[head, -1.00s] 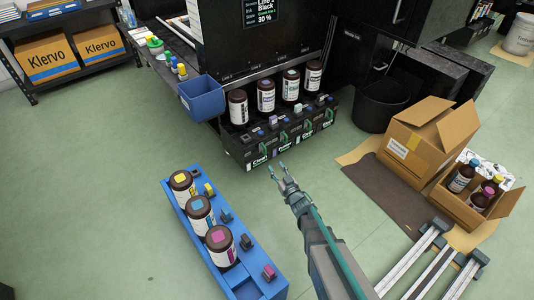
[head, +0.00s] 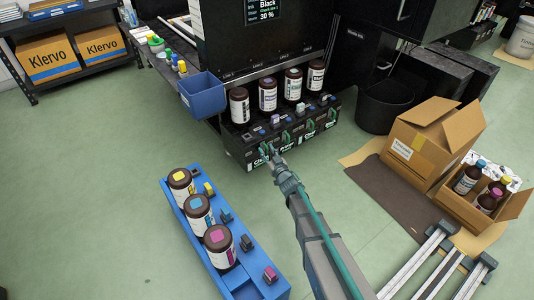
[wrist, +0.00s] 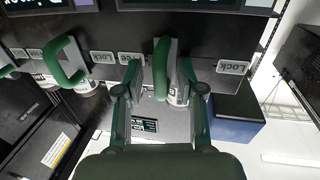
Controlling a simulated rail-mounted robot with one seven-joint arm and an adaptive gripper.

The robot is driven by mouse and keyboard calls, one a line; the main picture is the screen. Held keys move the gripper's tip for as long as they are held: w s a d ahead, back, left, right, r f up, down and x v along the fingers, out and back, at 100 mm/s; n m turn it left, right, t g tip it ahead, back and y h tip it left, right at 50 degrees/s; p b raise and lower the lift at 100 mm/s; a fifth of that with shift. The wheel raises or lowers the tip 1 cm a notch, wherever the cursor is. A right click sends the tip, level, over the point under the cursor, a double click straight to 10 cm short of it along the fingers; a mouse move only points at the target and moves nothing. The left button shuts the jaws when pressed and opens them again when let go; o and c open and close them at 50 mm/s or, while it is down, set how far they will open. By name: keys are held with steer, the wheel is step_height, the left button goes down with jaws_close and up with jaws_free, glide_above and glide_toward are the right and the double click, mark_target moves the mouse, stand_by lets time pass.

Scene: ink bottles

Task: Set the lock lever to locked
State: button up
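My gripper (head: 272,154) is at the front of the black dock (head: 240,155), near its left end. In the wrist view my gripper (wrist: 161,75) is open, with one finger on each side of a green lock lever (wrist: 161,70). Gaps show beside the lever; I cannot tell whether either finger touches it. A label reading "Lock" (wrist: 232,67) is right of that lever. Another green lever (wrist: 66,62) is further left, with more labels between. Several brown bottles (head: 239,105) stand upright in a row on the dock. In the head view my gripper partly hides the nearest lever.
A blue bin (head: 203,95) hangs left of the dock. A blue rack (head: 213,262) with three brown bottles stands on the floor at front left. A black bin (head: 385,107), an open cardboard box (head: 425,140) and a box of bottles (head: 465,208) are at right.

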steer(key=shift+c, duration=0.2)
jaws_close()
